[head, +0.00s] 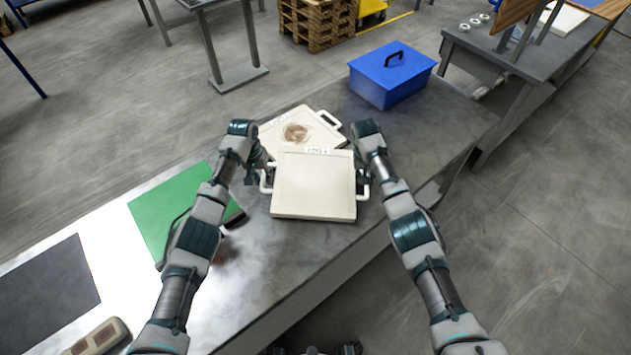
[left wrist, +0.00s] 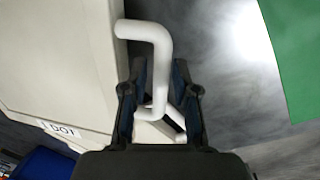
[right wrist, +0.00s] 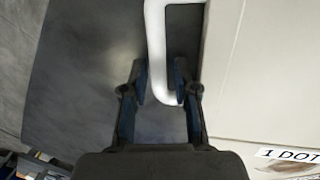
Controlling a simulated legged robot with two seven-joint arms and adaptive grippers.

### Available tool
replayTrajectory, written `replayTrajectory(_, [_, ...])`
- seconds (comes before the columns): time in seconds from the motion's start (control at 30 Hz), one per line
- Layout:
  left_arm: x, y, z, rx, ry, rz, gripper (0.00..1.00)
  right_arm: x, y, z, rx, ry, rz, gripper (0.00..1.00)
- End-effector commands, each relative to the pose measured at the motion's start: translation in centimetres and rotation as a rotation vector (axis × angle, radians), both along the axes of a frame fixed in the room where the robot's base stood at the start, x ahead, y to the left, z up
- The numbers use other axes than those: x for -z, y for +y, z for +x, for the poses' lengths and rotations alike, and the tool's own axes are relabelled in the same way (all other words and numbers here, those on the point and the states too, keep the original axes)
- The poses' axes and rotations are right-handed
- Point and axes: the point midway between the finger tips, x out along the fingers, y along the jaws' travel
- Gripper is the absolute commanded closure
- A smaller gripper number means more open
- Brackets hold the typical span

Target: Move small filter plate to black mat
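A cream square plate (head: 313,185) with a "1 DOT" label on its far edge and white handles at both sides is between my grippers. It overlaps a second cream plate (head: 325,130) with a brown stain. I cannot tell whether the front plate is clear of the table. The black mat (head: 45,290) lies at the far left.
A green mat (head: 175,210) lies on the metal table (head: 275,285) between the plates and the black mat. A blue box (head: 390,80) with a black handle stands at the back right. A beige and brown object (head: 97,338) sits at the bottom left.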

Motion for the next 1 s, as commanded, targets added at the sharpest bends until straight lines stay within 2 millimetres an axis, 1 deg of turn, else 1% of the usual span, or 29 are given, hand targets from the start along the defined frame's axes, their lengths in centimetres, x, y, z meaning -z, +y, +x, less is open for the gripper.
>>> replayTrajectory(0.03, [0.43, -0.05, -0.04, 0.0, 0.002, 0.0, 0.71, 0.4, -0.05, -0.04, 0.0, 0.001, 0.0, 0.71])
replayTrajectory(0.13, [0.9, -0.19, -0.02, 0.0, 0.0, 0.001, 0.71, 0.93, -0.23, -0.02, 0.0, 0.0, 0.001, 0.71])
replayTrajectory(0.43, [1.11, -0.25, 0.0, 0.0, 0.0, 0.002, 0.71, 1.18, -0.31, -0.02, 0.0, 0.001, 0.002, 0.71])
replayTrajectory(0.47, [1.1, -0.24, 0.0, -0.001, 0.0, 0.002, 0.74, 1.19, -0.31, -0.03, 0.0, 0.001, 0.002, 0.72])
replayTrajectory(0.5, [1.11, -0.22, 0.0, -0.001, 0.0, 0.002, 0.84, 1.19, -0.31, -0.03, 0.0, 0.002, 0.001, 0.82])
replayTrajectory(0.57, [1.11, -0.21, 0.0, -0.001, 0.0, 0.001, 0.99, 1.2, -0.31, -0.03, 0.0, 0.002, 0.001, 0.97])
replayTrajectory(0.6, [1.11, -0.2, 0.01, -0.001, 0.0, 0.001, 1.0, 1.2, -0.31, -0.03, 0.0, 0.002, 0.001, 1.0])
replayTrajectory(1.0, [0.96, -0.24, 0.08, 0.0, -0.002, 0.001, 1.0, 1.07, -0.25, 0.04, 0.0, 0.0, 0.002, 1.0])
